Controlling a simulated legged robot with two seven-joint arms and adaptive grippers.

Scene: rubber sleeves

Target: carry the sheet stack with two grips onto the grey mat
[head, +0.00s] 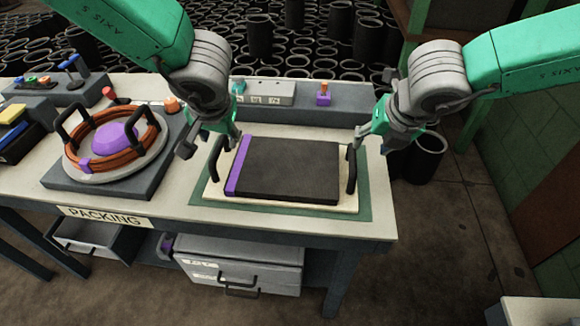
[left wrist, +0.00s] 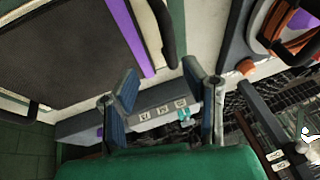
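The sheet stack (head: 290,170) is a dark flat pile with a purple strip along its left side. It lies on a cream tray (head: 290,204) with a black upright handle at each end, the left one (head: 215,158) and the right one (head: 351,170). The tray rests on a green-grey mat (head: 366,205). My left gripper (head: 208,142) is open and empty, above and beside the left handle. In the left wrist view its spread fingers (left wrist: 160,82) show close to that handle (left wrist: 164,32). My right gripper (head: 374,142) looks open, close to the right handle; contact is unclear.
A round plate with orange rings and a purple dome (head: 115,135) stands on a grey slab (head: 60,180) at left. A grey box (head: 264,92) and small purple piece (head: 323,94) are behind the tray. Open drawers (head: 240,262) are below. Black sleeves crowd the floor behind.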

